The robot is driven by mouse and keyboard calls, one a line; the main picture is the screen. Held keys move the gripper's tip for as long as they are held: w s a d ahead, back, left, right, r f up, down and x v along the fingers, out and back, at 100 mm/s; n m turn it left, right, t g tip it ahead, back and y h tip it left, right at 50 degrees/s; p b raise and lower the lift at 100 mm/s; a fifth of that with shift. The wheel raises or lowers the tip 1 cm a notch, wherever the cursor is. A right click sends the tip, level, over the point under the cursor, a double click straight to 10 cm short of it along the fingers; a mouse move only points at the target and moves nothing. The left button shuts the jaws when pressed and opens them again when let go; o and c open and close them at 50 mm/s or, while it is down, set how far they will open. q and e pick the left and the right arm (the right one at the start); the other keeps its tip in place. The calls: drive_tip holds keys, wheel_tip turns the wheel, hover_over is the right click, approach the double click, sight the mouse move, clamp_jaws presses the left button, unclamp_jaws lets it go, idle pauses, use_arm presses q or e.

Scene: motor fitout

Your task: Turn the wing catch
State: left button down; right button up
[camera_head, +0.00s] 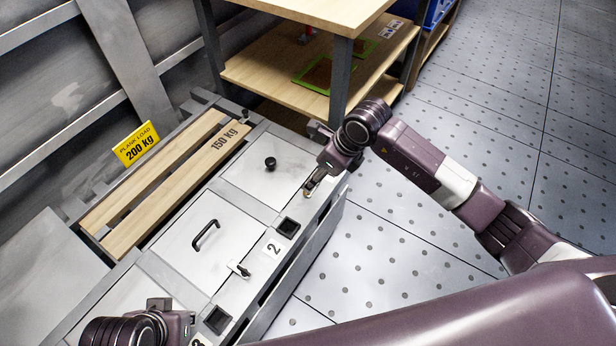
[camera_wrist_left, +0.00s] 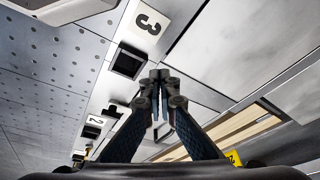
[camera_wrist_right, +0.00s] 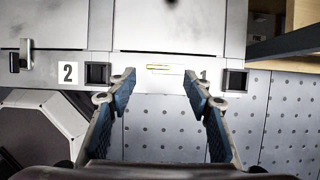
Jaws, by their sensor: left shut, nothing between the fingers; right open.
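A small brass wing catch (camera_wrist_right: 158,69) lies on a pale plate between the number 2 and number 1 marks in the right wrist view. My right gripper (camera_wrist_right: 159,80) is open, its fingertips either side of the catch in that view; contact cannot be told. In the head view my right gripper (camera_head: 311,187) is over the front edge of the far lid. A dark catch (camera_head: 240,269) sits by the number 2 label, and shows at the left in the right wrist view (camera_wrist_right: 20,56). My left gripper (camera_wrist_left: 160,76) is shut and empty, near the number 3 label.
A lid with a black handle (camera_head: 206,235) and a lid with a black knob (camera_head: 270,163) form the bench top. Wooden planks (camera_head: 170,185) lie behind. A wooden shelf table (camera_head: 320,75) stands beyond. The dotted floor (camera_head: 400,240) at right is clear.

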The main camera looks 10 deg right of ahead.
use_arm(q)
drive_tip(key=shift+s+f+b, duration=0.15)
drive_tip(key=shift+f+b, duration=0.25)
drive_tip(key=shift+f, duration=0.1)
use_arm(e)
drive_tip(key=x, duration=0.3)
drive_tip(key=shift+s+a+f, duration=0.15)
drive_tip(key=shift+s+f, duration=0.05)
use_arm(q)
drive_tip(key=w, duration=0.1)
drive_tip(key=w+t, duration=0.1)
drive_tip(key=w+d+r, duration=0.1)
drive_tip(key=shift+w+t, duration=0.25)
drive_tip(key=shift+t, duration=0.05)
use_arm(e)
drive_tip(key=shift+x, duration=1.05)
use_arm(q)
drive_tip(key=shift+w+d+r, duration=0.15)
drive_tip(key=shift+w, duration=0.3)
use_arm(e)
drive_tip(key=shift+w+f, duration=0.15)
drive_tip(key=shift+f, duration=0.05)
drive_tip(key=c, duration=1.1)
drive_tip(key=shift+c, duration=0.2)
use_arm(q)
drive_tip(key=shift+w+t+h+b, duration=0.15)
drive_tip(key=shift+t+h+b, duration=0.15)
